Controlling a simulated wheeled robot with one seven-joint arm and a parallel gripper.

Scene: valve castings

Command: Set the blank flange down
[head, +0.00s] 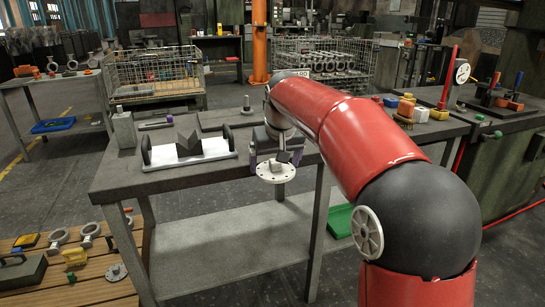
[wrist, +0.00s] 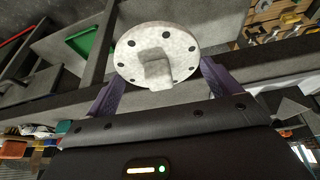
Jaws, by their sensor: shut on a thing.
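The blank flange (head: 276,173) is a pale grey round disc with bolt holes around its rim and a blocky boss on its face. My gripper (head: 275,160) is shut on it, with a purple finger on either side, in front of the dark workbench's (head: 215,182) near edge in the head view. The flange looks roughly level there, with nothing seen touching it from below. In the wrist view the flange (wrist: 183,50) fills the top middle, beyond the gripper (wrist: 160,82), and its boss lies between the fingers. Its underside is hidden.
A white plate (head: 165,184) with a V-shaped block and dark upright discs stands on the bench's left. A grey block (head: 124,130) stands behind it. A pale lower shelf (head: 225,245) is clear. A wooden pallet (head: 95,290) with several castings lies lower left. A green tray (head: 340,220) sits right.

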